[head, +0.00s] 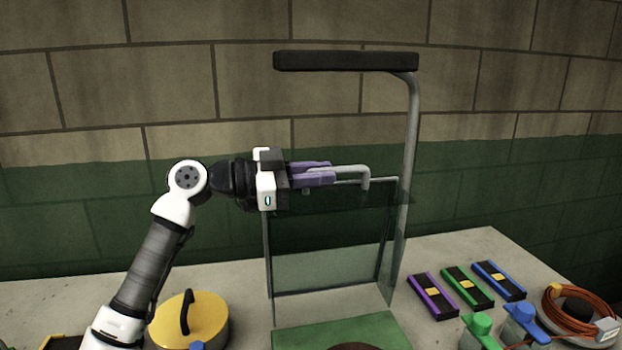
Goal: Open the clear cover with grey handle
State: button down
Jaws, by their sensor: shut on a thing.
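The clear cover (330,235) is a see-through box with dark edges standing on the worktop, above a green base (370,333). Its grey handle (364,180) is a bent bar at the cover's upper edge. My gripper (325,173) comes in from the left with purple fingers. It is shut on the grey handle, whose right end shows beyond the fingertips. The left part of the handle is hidden between the fingers. I cannot tell from this one view how far the cover is open.
A dark lamp bar (345,61) on a grey post (411,140) hangs above the cover. A yellow round lidded container (203,325) stands near my arm. Purple, green and blue cases (466,286) and an orange cable coil (580,310) lie at the right.

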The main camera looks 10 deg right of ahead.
jog(key=shift+s+r, duration=0.1)
jog(key=shift+s, duration=0.2)
jog(key=c, duration=1.5)
grip_release()
jog(key=shift+o, duration=0.2)
jog(key=shift+a, duration=0.1)
jog(key=shift+a, duration=0.25)
jog(key=a+b, duration=0.3)
jog(key=a, duration=1)
jog(key=shift+a, duration=0.1)
